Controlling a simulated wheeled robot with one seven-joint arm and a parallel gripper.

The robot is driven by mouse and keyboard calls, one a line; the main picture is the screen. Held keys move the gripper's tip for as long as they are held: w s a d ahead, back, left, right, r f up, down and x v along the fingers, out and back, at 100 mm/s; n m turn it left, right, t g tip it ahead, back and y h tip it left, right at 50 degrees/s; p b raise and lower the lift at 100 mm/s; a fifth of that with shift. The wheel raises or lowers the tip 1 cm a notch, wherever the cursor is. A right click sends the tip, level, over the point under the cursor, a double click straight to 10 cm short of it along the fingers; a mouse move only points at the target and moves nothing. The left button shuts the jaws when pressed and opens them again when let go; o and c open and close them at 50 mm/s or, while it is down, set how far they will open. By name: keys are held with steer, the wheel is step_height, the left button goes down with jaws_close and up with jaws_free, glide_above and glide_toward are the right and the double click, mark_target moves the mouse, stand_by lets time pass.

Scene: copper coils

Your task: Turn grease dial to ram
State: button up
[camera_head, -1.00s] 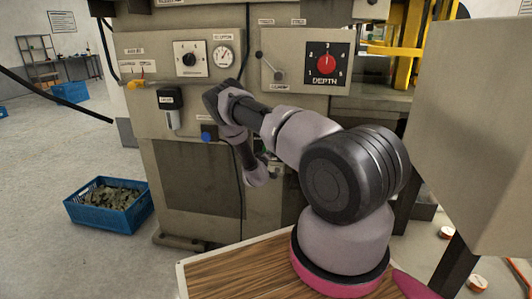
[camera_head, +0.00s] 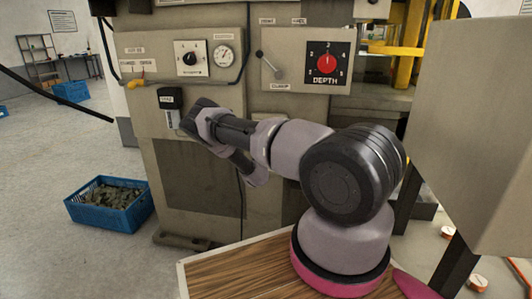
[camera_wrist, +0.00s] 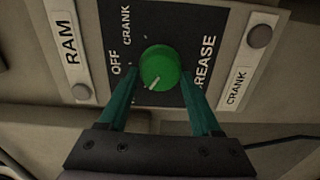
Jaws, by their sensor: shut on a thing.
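The grease dial is a round green knob (camera_wrist: 160,67) on a dark plate (camera_wrist: 204,26) in the wrist view. Its white pointer line runs toward the lower left of the picture. "OFF" and "CRANK" are printed left of and above the knob, and "GREASE", partly covered, is on the right. A "RAM" label (camera_wrist: 66,42) is at the left and a "CRANK" label (camera_wrist: 238,86) at the right. My gripper (camera_wrist: 160,75) is shut on the knob, one teal finger on each side. In the head view my arm hides the dial and fingers.
The grey press (camera_head: 200,178) carries a red depth dial (camera_head: 327,62), a clamp lever (camera_head: 270,64), a black-and-white selector dial (camera_head: 189,58) and a gauge (camera_head: 224,58). A grey box (camera_head: 470,120) stands close on the right. A blue crate (camera_head: 108,218) is on the floor at left.

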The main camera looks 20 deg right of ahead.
steer(key=shift+n, duration=0.3)
steer(key=o, duration=1.4)
steer(key=shift+c, duration=0.2)
steer(key=v, duration=1.1)
steer(key=shift+w, duration=0.1)
